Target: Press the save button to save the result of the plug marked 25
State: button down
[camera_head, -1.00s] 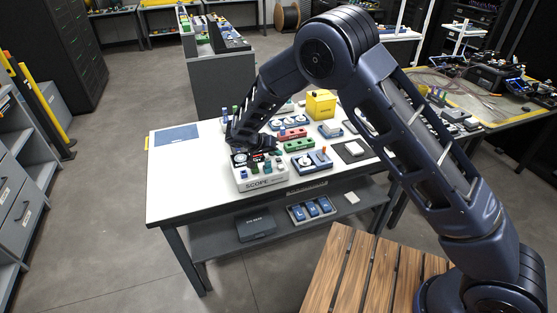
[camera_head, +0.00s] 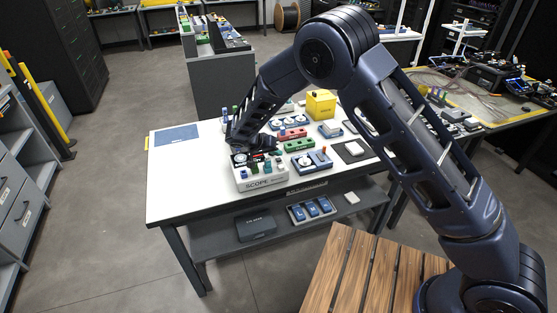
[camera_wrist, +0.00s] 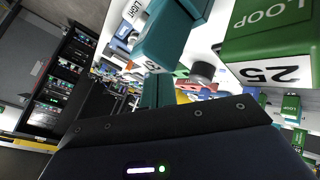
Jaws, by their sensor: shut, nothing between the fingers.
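The white SCOPE box (camera_head: 262,183) stands at the front of the white table, with several small coloured parts on top. My gripper (camera_head: 262,147) is low over the back of this box; its fingertips are too small to make out there. In the wrist view its dark body fills the bottom, and I see nothing held. A green LOOP plug marked 25 (camera_wrist: 268,45) stands close at the right. A teal plug (camera_wrist: 163,42) with a partly readable number is left of it. A dark round knob (camera_wrist: 202,71) sits between them. I cannot make out which part is the save button.
Red (camera_head: 292,134) and green (camera_head: 299,145) blocks, a blue unit with dials (camera_head: 312,163) and a yellow box (camera_head: 321,104) stand right of and behind the scope. The table's left front is clear beside a blue mat (camera_head: 177,133). A shelf below holds a dark case (camera_head: 256,228).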

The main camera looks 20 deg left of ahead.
aim_at(276, 160)
jog(key=shift+f, duration=0.15)
dwell(0.3)
jog(key=shift+f, duration=0.3)
jog(key=shift+f, duration=0.45)
dwell(0.8)
jog(key=shift+r, duration=0.9)
jog(key=shift+r, duration=0.1)
jog(key=shift+r, duration=2.4)
